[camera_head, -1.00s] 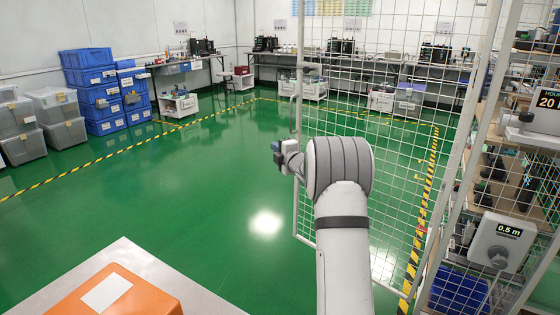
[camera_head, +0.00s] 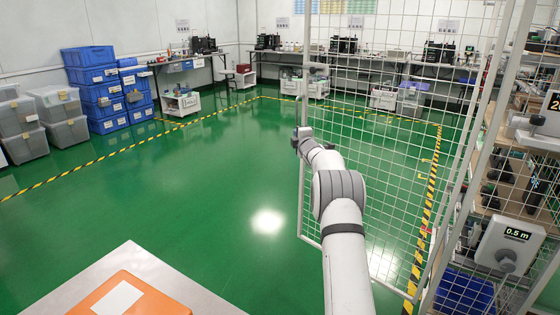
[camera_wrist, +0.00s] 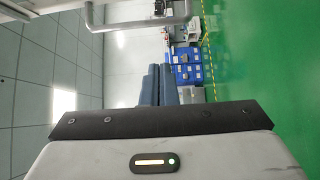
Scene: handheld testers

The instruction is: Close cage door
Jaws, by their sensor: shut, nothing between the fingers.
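The cage door (camera_head: 301,205) is a white wire-mesh panel in a pale frame, standing swung out over the green floor in the head view. In the wrist view my gripper's blue-grey fingers (camera_wrist: 159,85) are together and empty. A grey bent bar (camera_wrist: 145,24), which looks like the handle, crosses the top of that view, apart from the fingertips.
The cage's mesh wall (camera_head: 462,290) and shelves with testers stand at the right. An orange case (camera_head: 135,298) lies on a pale table at the lower left. Blue crates (camera_head: 100,95) are stacked by the back wall. The green floor left of the door is open.

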